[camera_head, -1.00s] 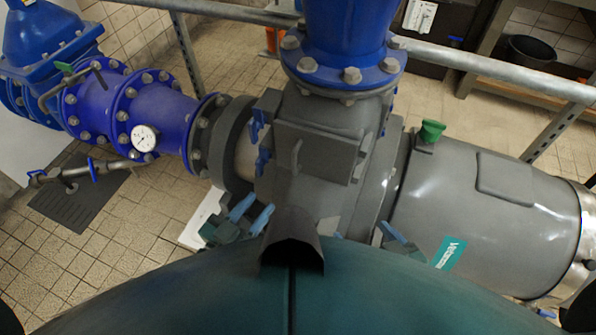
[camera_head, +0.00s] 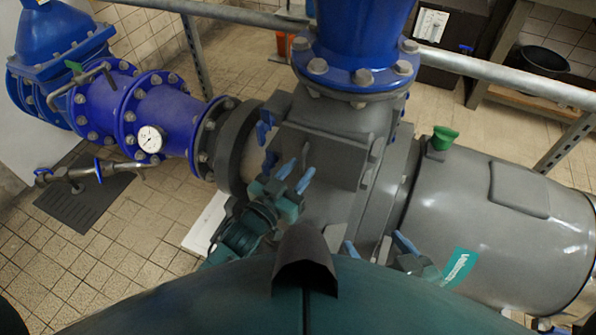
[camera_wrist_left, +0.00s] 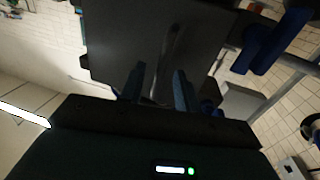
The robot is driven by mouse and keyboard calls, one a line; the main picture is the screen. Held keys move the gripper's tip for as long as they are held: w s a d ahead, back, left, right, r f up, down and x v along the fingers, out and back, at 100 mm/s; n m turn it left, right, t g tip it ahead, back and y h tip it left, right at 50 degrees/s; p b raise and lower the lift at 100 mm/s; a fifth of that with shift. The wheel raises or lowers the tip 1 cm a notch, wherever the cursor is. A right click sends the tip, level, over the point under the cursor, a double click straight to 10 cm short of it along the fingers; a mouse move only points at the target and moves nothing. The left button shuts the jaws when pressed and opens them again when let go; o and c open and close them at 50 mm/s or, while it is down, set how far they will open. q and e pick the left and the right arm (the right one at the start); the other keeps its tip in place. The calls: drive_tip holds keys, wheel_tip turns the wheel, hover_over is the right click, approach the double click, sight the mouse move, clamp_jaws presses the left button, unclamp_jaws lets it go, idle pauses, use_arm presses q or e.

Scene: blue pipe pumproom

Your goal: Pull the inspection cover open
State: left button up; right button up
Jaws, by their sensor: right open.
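The inspection cover (camera_head: 335,163) is a grey square plate on the pump housing, seemingly lying flat against it. Its bar handle (camera_head: 304,158) stands near the left side. My left gripper (camera_head: 297,173) is just below the handle in the head view, its blue fingers apart. In the left wrist view the cover (camera_wrist_left: 130,40) is a dark plate, and the handle (camera_wrist_left: 172,48) runs toward the gap between the open fingers (camera_wrist_left: 159,84). Contact with the handle cannot be made out. My right gripper (camera_head: 373,244) is open and empty low on the housing's right side.
A blue flanged pipe (camera_head: 362,60) rises above the housing. A blue pipe with a gauge (camera_head: 150,139) joins at the left, and the grey motor (camera_head: 500,210) extends right. A metal rail (camera_head: 480,72) crosses behind. Blue clamps (camera_head: 265,131) line the cover's left edge.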

use_arm(q)
drive_tip(key=shift+w+d, duration=0.1)
drive_tip(key=shift+w, duration=0.05)
drive_tip(key=shift+c, duration=0.2)
clamp_jaws()
idle(0.4)
